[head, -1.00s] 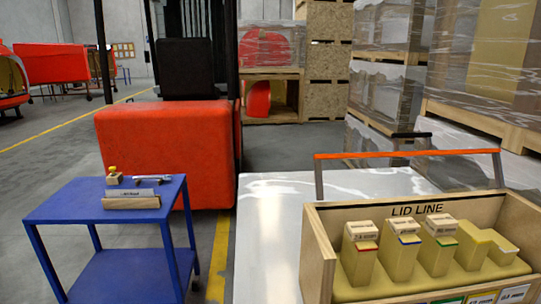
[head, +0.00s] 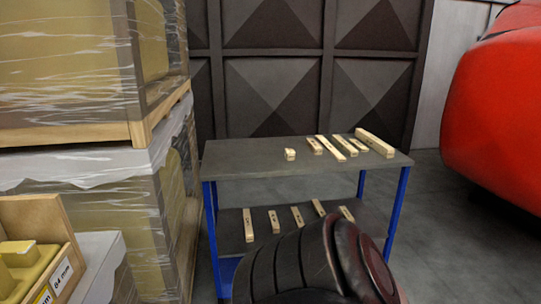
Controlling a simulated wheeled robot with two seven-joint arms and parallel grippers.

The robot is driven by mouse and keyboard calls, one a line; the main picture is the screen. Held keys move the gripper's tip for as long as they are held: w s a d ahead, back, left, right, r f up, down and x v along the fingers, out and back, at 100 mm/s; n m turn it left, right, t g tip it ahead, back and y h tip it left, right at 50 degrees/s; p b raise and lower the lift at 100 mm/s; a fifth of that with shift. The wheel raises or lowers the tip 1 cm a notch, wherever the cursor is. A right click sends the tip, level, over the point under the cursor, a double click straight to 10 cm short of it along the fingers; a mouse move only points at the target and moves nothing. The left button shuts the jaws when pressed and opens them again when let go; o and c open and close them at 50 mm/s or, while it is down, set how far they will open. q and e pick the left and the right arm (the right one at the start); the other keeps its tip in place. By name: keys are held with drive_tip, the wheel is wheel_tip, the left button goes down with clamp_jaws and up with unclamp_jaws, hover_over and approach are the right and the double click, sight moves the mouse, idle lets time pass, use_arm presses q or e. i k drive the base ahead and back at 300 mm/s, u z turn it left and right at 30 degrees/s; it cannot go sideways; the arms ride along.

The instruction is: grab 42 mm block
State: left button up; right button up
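Several pale wooden blocks of differing lengths lie on a grey-topped cart with blue legs (head: 240,160). On its top are a short block (head: 290,154) at the left, a thicker block (head: 314,146), long thin blocks (head: 330,147) and a long thick block (head: 375,143) at the right. More blocks, such as one at the left end (head: 248,226), lie on the lower shelf. Their markings are too small to read, so I cannot tell which is 42 mm. Neither gripper shows; a dark rounded arm part of mine covers part of the lower shelf.
The wooden crate (head: 35,212) at the left edge holds yellow foam and bears a label that seems to read 64 mm. Wrapped pallets (head: 100,190) stand left of the cart. A dark panelled wall (head: 275,85) is behind. A red nosecone (head: 510,110) is at right.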

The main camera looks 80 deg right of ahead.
sight(290, 154)
drive_tip(key=z, duration=2.95)
drive_tip(key=i, duration=0.9)
drive_tip(key=z, duration=0.15)
